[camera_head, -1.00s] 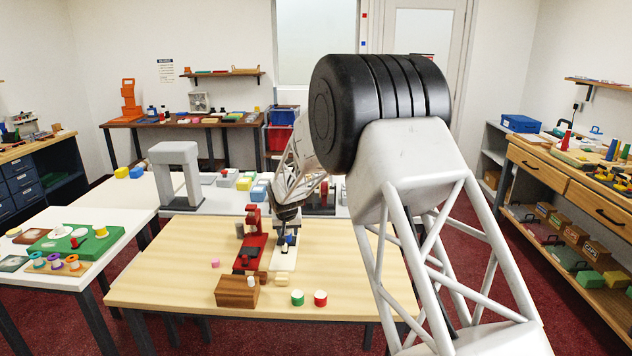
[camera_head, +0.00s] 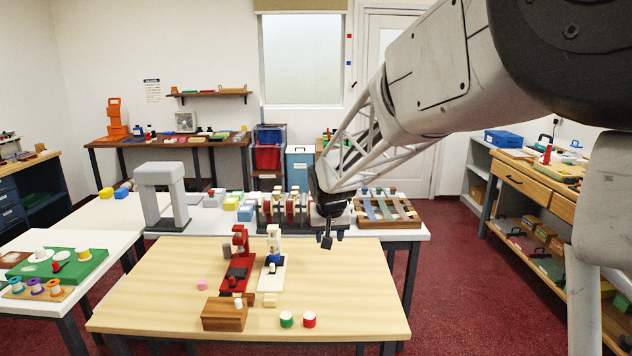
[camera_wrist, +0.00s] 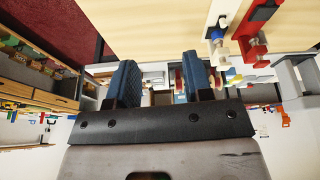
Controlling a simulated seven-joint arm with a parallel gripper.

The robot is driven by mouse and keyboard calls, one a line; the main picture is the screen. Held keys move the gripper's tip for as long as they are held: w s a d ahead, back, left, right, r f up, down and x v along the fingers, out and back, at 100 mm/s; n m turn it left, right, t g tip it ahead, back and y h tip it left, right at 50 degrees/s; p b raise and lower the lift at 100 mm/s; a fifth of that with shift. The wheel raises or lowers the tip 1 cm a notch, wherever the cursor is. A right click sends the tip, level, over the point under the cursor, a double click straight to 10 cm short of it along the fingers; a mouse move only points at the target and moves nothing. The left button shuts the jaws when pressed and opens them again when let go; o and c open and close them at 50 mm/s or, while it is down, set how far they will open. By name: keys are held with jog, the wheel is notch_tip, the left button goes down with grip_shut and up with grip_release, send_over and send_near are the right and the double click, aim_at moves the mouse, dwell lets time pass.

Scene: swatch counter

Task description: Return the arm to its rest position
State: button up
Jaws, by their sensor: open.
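My gripper (camera_head: 327,240) hangs above the right back part of the light wooden table (camera_head: 170,285), to the right of the white press and apart from everything. In the wrist view my gripper (camera_wrist: 160,82) shows two blue fingers spread apart, with nothing between them but the distant room. My arm reaches in from the upper right in the head view. The red press (camera_head: 237,270) and the white press (camera_head: 272,272) stand side by side on the table; both also show upside down at the upper right of the wrist view.
Behind are a grey arch (camera_head: 165,195) and a wooden rack with coloured strips (camera_head: 387,212). The table's right half is clear.

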jog(key=s+d+r, duration=0.4)
jog(key=s+d, duration=0.2)
jog(key=s, duration=0.6)
jog(key=s+d, duration=0.3)
jog(key=s, duration=0.7)
jog(key=s+d+f, duration=0.1)
jog(key=s+d, duration=0.2)
jog(key=s, duration=0.7)
jog(key=s+d+m+g, duration=0.1)
jog(key=s+d, duration=0.2)
jog(key=s, duration=0.8)
jog(key=shift+f, duration=0.3)
